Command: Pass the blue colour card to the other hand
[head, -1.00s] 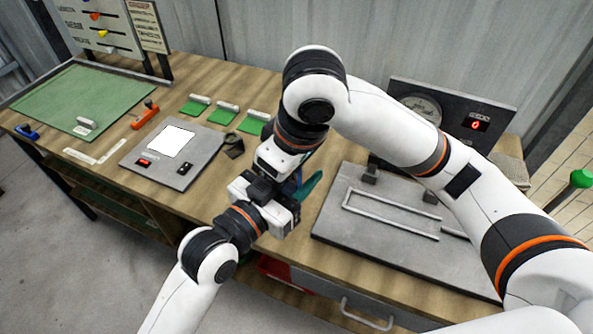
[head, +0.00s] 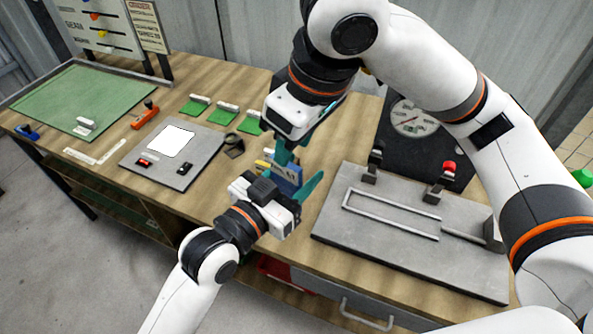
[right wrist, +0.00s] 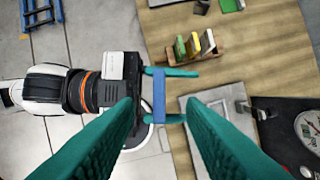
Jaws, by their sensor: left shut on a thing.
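My left gripper (head: 290,184) is shut on the blue colour card (head: 287,176), held above the front of the bench. In the right wrist view the card (right wrist: 159,96) is a narrow blue strip between the left gripper's two teal fingers (right wrist: 183,95). My right gripper (head: 304,134) is above and behind the left one in the head view, apart from the card. Its fingers stand wide apart with nothing between them, and the right wrist view shows them pointing towards the card (right wrist: 160,110). Part of the card is hidden by the left gripper in the head view.
A wooden holder (right wrist: 196,58) with yellow and green cards stands on the bench close to the left gripper. A grey plate with a metal frame (head: 400,257) lies at right, beside a dial gauge (head: 412,117). A grey panel with a white square (head: 150,170) lies at left.

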